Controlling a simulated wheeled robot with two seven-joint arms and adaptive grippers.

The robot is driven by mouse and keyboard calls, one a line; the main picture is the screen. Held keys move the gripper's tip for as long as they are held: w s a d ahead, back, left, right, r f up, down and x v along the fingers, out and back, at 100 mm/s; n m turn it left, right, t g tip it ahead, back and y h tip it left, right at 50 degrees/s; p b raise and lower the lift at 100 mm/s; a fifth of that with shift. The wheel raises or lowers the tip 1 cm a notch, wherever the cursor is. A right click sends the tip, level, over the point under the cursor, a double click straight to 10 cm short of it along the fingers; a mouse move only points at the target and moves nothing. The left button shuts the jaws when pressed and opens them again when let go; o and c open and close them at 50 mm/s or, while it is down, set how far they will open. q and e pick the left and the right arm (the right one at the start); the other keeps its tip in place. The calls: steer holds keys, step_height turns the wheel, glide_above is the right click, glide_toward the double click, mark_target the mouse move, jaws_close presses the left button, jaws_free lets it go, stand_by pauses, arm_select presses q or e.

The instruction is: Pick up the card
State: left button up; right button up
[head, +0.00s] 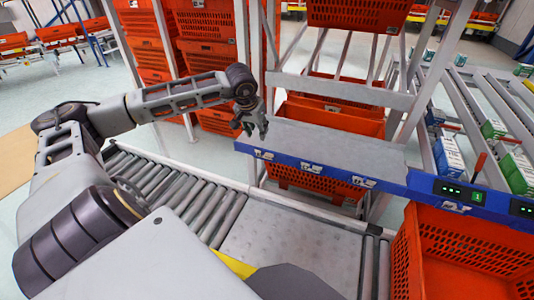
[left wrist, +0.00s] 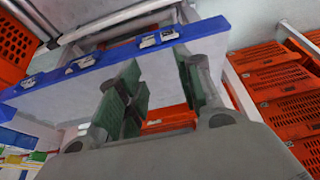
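My left gripper (head: 256,126) is at the left end of the grey shelf plate (head: 340,146), close to its blue front rail (head: 330,174). In the left wrist view the left gripper (left wrist: 157,78) has its green-padded fingers apart, with a gap between them and nothing seen held. Small white labels (head: 312,168) sit along the blue rail, and they also show in the left wrist view (left wrist: 150,41). I cannot tell whether one of these is the card; no separate loose card is clear. My right gripper is not in view.
A roller conveyor (head: 170,190) runs below the shelf. An orange tote (head: 462,255) stands at the lower right, and another tote (head: 335,118) is under the rack behind the plate. Small boxes (head: 450,160) stand on the right-hand rack. The plate's top looks clear.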

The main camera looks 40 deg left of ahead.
arm_select(q)
steer(key=shift+r, duration=0.1)
stand_by(0.3)
steer(key=x, duration=0.8)
steer(key=shift+f+b, duration=0.3)
steer(key=shift+b, duration=0.05)
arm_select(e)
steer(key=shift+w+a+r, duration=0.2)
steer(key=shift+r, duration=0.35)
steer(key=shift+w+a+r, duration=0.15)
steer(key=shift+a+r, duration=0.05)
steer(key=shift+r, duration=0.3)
arm_select(q)
steer(key=shift+a, duration=0.1)
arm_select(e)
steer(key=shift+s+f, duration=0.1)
arm_select(q)
steer(key=shift+w+f, duration=0.1)
